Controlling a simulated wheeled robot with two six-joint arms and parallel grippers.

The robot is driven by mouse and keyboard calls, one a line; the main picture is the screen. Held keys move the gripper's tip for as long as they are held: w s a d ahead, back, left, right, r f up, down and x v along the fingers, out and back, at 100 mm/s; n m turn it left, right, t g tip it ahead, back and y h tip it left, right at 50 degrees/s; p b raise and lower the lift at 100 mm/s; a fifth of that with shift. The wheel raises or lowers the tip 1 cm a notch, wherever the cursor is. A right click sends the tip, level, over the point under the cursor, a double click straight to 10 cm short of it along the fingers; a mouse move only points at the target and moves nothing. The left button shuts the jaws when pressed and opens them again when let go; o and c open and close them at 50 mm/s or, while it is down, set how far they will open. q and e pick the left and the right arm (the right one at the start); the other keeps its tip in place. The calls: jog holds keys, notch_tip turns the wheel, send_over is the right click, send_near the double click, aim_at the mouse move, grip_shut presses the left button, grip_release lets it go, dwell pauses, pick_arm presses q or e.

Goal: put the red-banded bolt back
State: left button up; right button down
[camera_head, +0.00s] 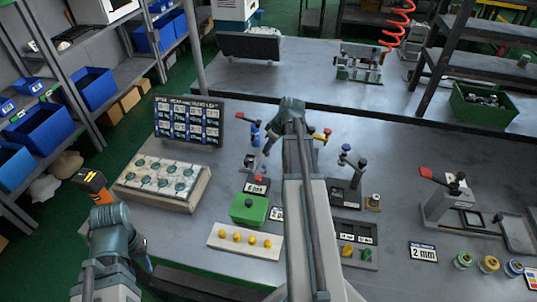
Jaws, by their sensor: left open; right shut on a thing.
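My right gripper (269,146) hangs over the middle of the bench, among the small valve blocks. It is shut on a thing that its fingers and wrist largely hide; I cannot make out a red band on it. A valve block with a blue handle (255,131) stands just left of it. One with a red and yellow handle (322,136) stands to its right. My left gripper (142,258) is open and empty at the bench's front left edge. I cannot clearly pick out the red-banded bolt or its place.
A pale tray of round greenish pieces (185,203) and a label board (188,120) stand at the left. A green box (249,209) and a white strip with yellow knobs (222,243) lie in front. A red-handled press (448,200) stands right.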

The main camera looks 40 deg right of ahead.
notch_tip(320, 180, down, 4)
jog(key=shift+s+r+b, duration=0.1)
jog(key=shift+r+b, duration=0.15)
jog(key=shift+b, duration=1)
pick_arm(q)
notch_tip(320, 180, down, 3)
jog(key=shift+f, duration=0.15)
pick_arm(e)
jog(key=shift+r, duration=0.15)
pick_arm(q)
jog(key=shift+f, duration=0.1)
pick_arm(e)
jog(key=c, duration=1.4)
grip_release()
jog(key=shift+f, duration=0.2)
jog(key=o, duration=0.5)
jog(key=shift+r, duration=0.1)
